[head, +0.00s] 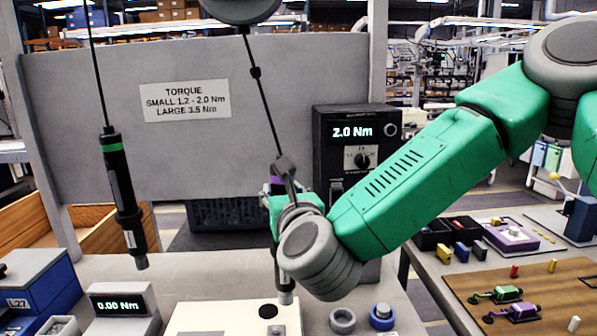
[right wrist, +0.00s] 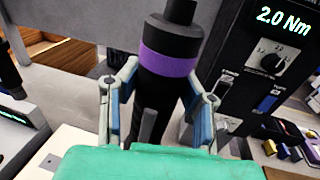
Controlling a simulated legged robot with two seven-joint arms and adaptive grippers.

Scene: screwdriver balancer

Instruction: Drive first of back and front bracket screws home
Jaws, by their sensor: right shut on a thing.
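My right gripper (head: 276,188) is shut on a black power screwdriver with a purple band, seen in the right wrist view (right wrist: 170,65). One finger lies on each side of its body. The screwdriver hangs upright from a cable, and its lower end (head: 286,291) shows below my wrist, over the right part of a cream-coloured block (head: 215,320). I cannot tell whether its tip touches anything. A dark round spot (head: 268,311) and a smaller one beside it show on the block. No bracket or screw can be made out clearly. My left gripper is out of view.
A green-banded screwdriver (head: 124,200) hangs at left. A black controller (head: 345,150) reads 2.0 Nm; a small meter (head: 122,303) reads 0.00 Nm. Two round sockets, grey (head: 342,320) and blue (head: 382,315), stand right of the block. A torque sign (head: 185,99) is on the panel.

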